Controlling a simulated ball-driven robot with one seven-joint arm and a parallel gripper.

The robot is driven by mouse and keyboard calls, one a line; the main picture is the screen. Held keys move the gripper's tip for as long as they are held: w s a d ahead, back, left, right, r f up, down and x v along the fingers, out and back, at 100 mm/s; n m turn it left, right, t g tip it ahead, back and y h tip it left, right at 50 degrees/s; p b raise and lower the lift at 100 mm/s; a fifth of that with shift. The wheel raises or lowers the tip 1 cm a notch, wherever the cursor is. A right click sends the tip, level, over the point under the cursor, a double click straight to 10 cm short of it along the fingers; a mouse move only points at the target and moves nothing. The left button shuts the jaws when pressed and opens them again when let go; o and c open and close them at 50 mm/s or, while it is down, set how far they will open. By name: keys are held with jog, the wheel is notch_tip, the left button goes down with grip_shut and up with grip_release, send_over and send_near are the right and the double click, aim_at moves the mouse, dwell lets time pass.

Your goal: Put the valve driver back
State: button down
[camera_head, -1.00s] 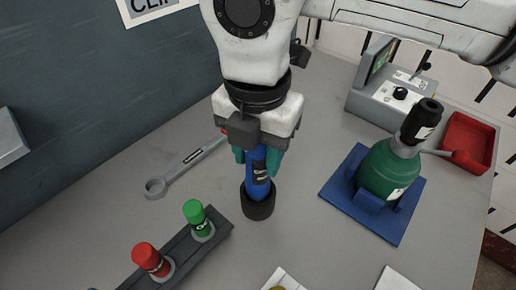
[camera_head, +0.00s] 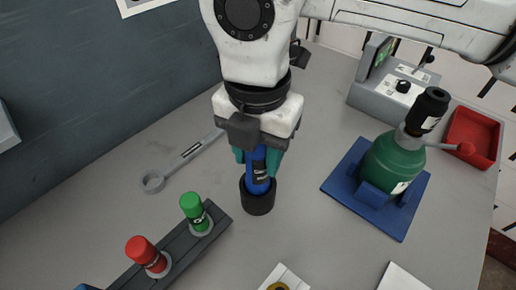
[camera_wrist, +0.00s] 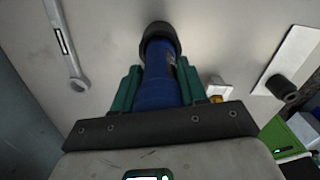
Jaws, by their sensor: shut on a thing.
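The blue valve driver (camera_head: 257,180) stands upright under my gripper, with a label on its side. Its lower end is inside a black round cup (camera_head: 258,204) on the grey table. Whether it rests on the cup's bottom is hidden. My gripper (camera_head: 258,162) is shut on the driver's upper part with its teal fingers. In the wrist view, the blue driver (camera_wrist: 160,84) lies between the two teal fingers (camera_wrist: 158,88), and the black cup (camera_wrist: 158,32) shows at its far end.
A rack (camera_head: 178,250) with green (camera_head: 192,207) and red (camera_head: 142,250) capped items stands front left. A wrench (camera_head: 180,163) lies behind it. A green gas bottle (camera_head: 392,162) sits in a blue holder (camera_head: 350,195) at right, near a red tray (camera_head: 474,138) and a grey device (camera_head: 385,95).

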jog(key=shift+f+b, duration=0.55)
jog(key=shift+f, duration=0.15)
jog(key=c, duration=0.5)
grip_release()
jog(key=shift+r+p, duration=1.45)
jog(key=shift+r, duration=1.55)
